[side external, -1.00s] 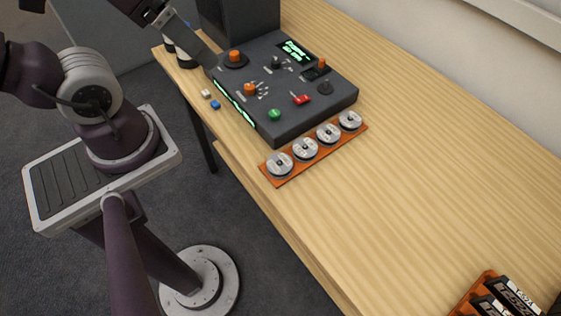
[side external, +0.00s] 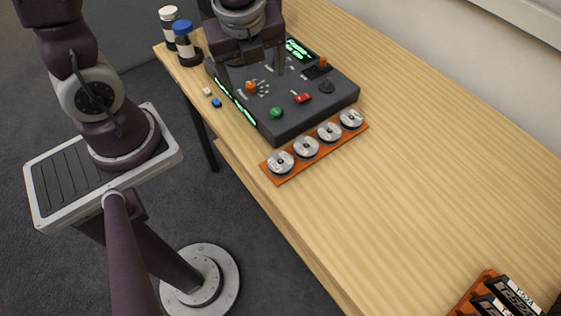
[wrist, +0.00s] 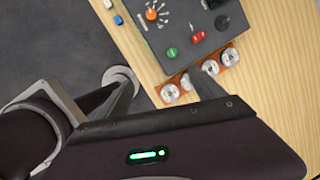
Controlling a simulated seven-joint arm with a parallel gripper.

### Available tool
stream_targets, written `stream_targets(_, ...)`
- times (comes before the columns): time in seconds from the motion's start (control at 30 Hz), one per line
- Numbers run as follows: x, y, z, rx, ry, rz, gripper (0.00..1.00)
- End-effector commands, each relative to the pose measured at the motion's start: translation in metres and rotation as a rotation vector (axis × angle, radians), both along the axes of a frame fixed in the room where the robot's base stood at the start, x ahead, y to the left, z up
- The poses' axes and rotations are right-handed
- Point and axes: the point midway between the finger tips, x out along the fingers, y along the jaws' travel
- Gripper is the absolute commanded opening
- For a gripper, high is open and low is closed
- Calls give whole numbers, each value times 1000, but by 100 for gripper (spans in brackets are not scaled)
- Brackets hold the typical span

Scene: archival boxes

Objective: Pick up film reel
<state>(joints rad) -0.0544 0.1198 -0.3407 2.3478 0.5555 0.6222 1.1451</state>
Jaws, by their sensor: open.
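Several silver film reels lie in a row on an orange tray (side external: 297,168) in front of the dark console. In the side view the nearest reel is at the left end (side external: 280,162) and the farthest at the right end (side external: 351,119). My gripper (side external: 251,73) hangs over the console, open and empty, apart from the reels. In the wrist view my gripper's fingers (wrist: 165,90) are spread. The left-end reel (wrist: 169,93) shows between them, near the right finger, which partly hides the row.
The dark console (side external: 310,115) has knobs, a green button and a lit display. Bottles (side external: 184,42) and small cubes (side external: 216,103) stand on the table's left side. An orange rack with black boxes (side external: 495,300) is at the lower right. The table (side external: 430,170) between is clear.

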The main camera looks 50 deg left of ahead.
Motion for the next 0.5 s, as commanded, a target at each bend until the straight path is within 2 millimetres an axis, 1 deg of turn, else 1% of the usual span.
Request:
stream_targets(0.03,6,-12,-30,17,106,-257,78)
stream_targets(0.07,8,-19,-45,19,156,-417,78)
stream_targets(0.1,9,-30,-65,13,210,-613,78)
stream_targets(0.2,6,-54,-101,-27,288,-992,78)
stream_targets(0.3,2,-70,-120,-61,312,-1200,78)
stream_targets(0.33,1,-72,-124,-67,313,-1231,78)
stream_targets(0.4,0,-74,-132,-71,316,-1267,78)
stream_targets(0.5,1,-75,-146,-70,318,-1270,78)
